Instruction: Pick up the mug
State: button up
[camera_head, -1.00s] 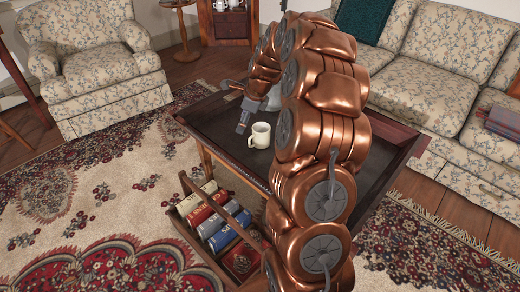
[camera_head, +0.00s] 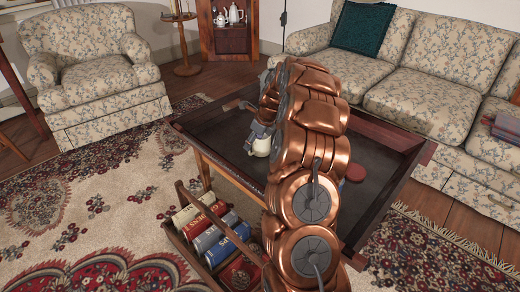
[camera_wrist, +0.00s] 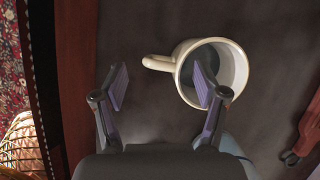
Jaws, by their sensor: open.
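The cream mug (camera_wrist: 230,68) stands on the dark table in the wrist view, with its handle pointing left. My gripper (camera_wrist: 161,85) is open above it. The right fingertip overlaps the mug's opening in the picture, and the left fingertip is left of the handle, so the handle shows between the fingers. I cannot tell whether a finger touches the mug. In the head view the mug (camera_head: 261,147) is partly hidden by my gripper (camera_head: 257,133) and arm.
The dark table (camera_head: 385,150) has a raised wooden rim. A wooden carrier (camera_head: 182,236) with several books is on the rug at its front left. A red round thing (camera_head: 355,172) lies on the table right of my arm. A sofa (camera_head: 420,85) and armchair (camera_head: 90,75) stand behind.

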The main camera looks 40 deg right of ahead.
jog(key=shift+x, duration=1.25)
grip_shut()
jog(key=shift+r, duration=0.15)
notch_tip(320, 180, up, 3)
jog(key=shift+r+p, duration=0.2)
jog(key=shift+p, duration=0.55)
jog(key=shift+s+r, duration=0.1)
jog(key=shift+r, duration=0.05)
jog(key=s+a+r+p, duration=0.1)
jog(key=s+a+p, duration=0.3)
jog(key=s, duration=1)
jog(key=shift+a+r, duration=0.2)
jog(key=shift+a, duration=0.95)
